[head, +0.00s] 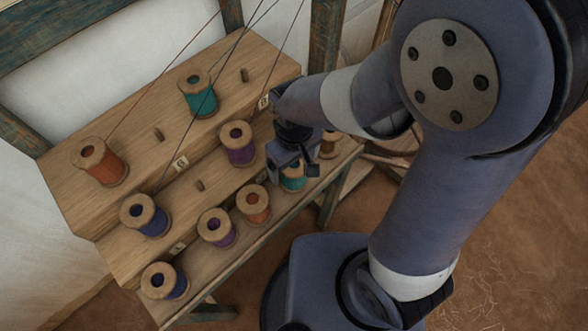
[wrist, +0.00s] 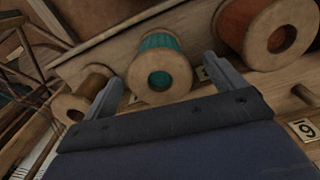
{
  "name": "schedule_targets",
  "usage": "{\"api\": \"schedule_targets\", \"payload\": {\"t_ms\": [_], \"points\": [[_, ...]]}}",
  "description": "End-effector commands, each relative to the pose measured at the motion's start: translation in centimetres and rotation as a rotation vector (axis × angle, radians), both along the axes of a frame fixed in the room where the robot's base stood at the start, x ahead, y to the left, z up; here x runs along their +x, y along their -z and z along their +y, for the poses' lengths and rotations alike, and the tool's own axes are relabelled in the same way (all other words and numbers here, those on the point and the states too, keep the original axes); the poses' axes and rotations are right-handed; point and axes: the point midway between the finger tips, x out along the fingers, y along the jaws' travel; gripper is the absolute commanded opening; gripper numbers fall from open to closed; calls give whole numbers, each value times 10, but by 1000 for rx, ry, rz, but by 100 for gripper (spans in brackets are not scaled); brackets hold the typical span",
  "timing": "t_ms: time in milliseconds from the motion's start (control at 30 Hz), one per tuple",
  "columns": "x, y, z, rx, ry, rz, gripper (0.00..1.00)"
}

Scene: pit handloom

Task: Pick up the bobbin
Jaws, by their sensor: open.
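Several wooden bobbins wound with coloured thread stand on a stepped wooden rack. My gripper (head: 291,168) is at the lowest step, over a teal bobbin (head: 293,183) that it partly hides. In the wrist view my gripper (wrist: 163,80) is open, with one finger to each side of this teal bobbin (wrist: 152,42). The bobbin's holed end faces the camera between the fingertips. I cannot tell whether the fingers touch it. An orange bobbin (head: 253,207) stands to its left in the head view, and a brown bobbin (head: 329,146) to its right, partly behind my arm.
The rack (head: 120,254) also holds purple, blue, orange and teal bobbins, with bare pegs (head: 199,185) between them. Threads run up from its upper steps. In the wrist view the orange bobbin (wrist: 262,30) is close to the right finger and the brown bobbin (wrist: 80,97) to the left.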

Motion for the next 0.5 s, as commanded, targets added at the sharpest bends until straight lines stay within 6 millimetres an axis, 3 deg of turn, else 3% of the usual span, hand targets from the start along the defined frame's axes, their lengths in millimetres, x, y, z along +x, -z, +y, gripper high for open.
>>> {"api": "schedule_targets", "payload": {"t_ms": [233,500], "points": [[2,29,1,-2,0,2,90],[3,34,1,1,0,-1,90]]}}
